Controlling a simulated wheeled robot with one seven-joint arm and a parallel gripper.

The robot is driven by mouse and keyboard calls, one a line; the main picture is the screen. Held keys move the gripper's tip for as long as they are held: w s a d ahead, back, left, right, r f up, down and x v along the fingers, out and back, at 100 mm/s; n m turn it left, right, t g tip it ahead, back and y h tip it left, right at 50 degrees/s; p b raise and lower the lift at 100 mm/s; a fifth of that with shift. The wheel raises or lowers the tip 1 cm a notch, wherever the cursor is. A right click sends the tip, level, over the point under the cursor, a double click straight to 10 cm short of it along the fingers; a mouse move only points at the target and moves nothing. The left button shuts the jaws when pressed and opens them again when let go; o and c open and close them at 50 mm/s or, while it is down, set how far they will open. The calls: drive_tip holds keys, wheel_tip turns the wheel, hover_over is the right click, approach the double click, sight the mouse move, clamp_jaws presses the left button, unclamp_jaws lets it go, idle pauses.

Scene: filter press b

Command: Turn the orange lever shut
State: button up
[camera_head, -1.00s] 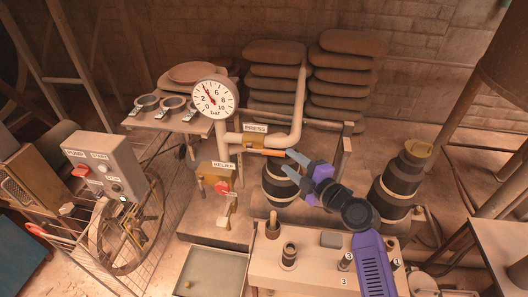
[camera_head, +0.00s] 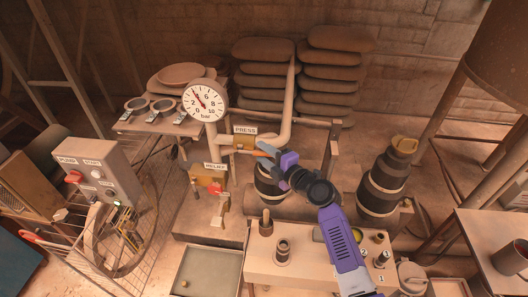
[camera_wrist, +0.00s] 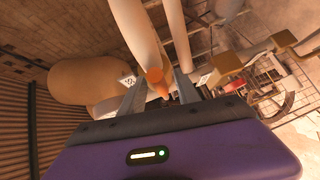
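The orange lever (camera_head: 252,153) sticks out to the right from the yellow-brown valve body on the pale pipe, below the PRESS label (camera_head: 245,130). My gripper (camera_head: 263,152) is at the lever's free end, coming from the right. In the wrist view the lever (camera_wrist: 157,79) points toward me between the two grey fingers (camera_wrist: 158,92), with a gap visible between them. The fingers are open; I cannot tell whether either touches the lever. In the head view my fingers hide part of the lever's end.
The pressure gauge (camera_head: 204,101) stands above the valve. The RELIEF label (camera_head: 215,167) and a red knob sit below it. A black-banded cylinder (camera_head: 268,183) stands just under my gripper. The pale bench (camera_head: 262,262) with small parts is in front. A control box (camera_head: 95,170) is at left.

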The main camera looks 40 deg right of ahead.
clamp_jaws()
idle(1.5)
